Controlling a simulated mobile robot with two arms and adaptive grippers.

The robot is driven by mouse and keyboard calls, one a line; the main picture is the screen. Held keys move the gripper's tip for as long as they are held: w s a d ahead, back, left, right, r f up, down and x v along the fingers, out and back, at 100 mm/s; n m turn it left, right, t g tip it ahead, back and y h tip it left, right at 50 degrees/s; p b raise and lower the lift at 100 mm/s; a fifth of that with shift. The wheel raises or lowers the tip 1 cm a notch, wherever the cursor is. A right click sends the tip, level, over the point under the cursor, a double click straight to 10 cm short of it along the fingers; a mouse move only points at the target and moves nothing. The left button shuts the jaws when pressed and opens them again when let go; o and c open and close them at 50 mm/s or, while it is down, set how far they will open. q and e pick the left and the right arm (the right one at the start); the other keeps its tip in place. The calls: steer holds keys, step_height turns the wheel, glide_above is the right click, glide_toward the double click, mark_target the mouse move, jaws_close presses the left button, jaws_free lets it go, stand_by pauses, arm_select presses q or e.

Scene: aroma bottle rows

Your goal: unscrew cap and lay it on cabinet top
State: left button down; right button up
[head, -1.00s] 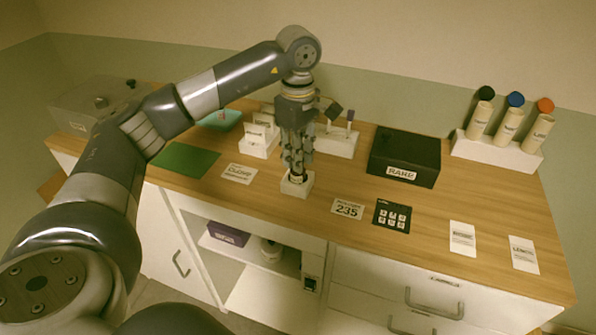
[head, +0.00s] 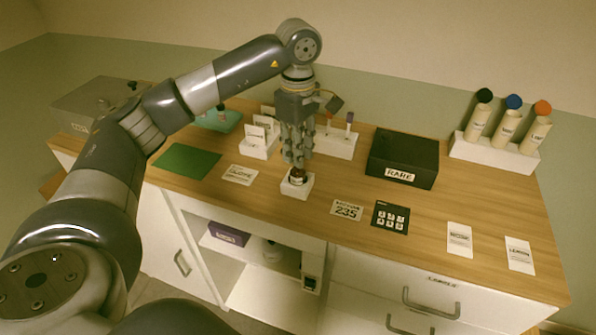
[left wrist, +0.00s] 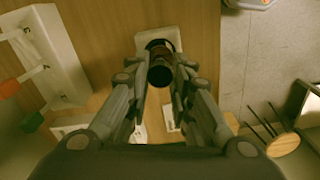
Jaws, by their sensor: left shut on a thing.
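A small dark brown bottle (head: 297,178) stands in a white block holder (head: 296,190) near the front edge of the wooden cabinet top (head: 290,212). My left gripper (head: 296,165) points down right above the bottle, its fingers shut on a dark round cap. The cap (left wrist: 160,76) shows between the fingertips in the left wrist view, with the white holder (left wrist: 172,37) behind it. The fingers hide the cap in the head view, and I cannot tell whether it is clear of the bottle neck. My right gripper is not in view.
A black RARE box (head: 403,158) and a white rack (head: 492,150) with three capped bottles stand to the right. White card stands (head: 258,146) are behind left. A green mat (head: 187,161), flat cards and a keypad (head: 391,217) lie around. Bare wood shows between them.

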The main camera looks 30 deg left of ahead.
arm_select(q)
steer(key=shift+r, duration=0.2)
steer(key=shift+r+p, duration=1.45)
steer(key=shift+r, duration=0.5)
steer(key=shift+a+f, duration=0.1)
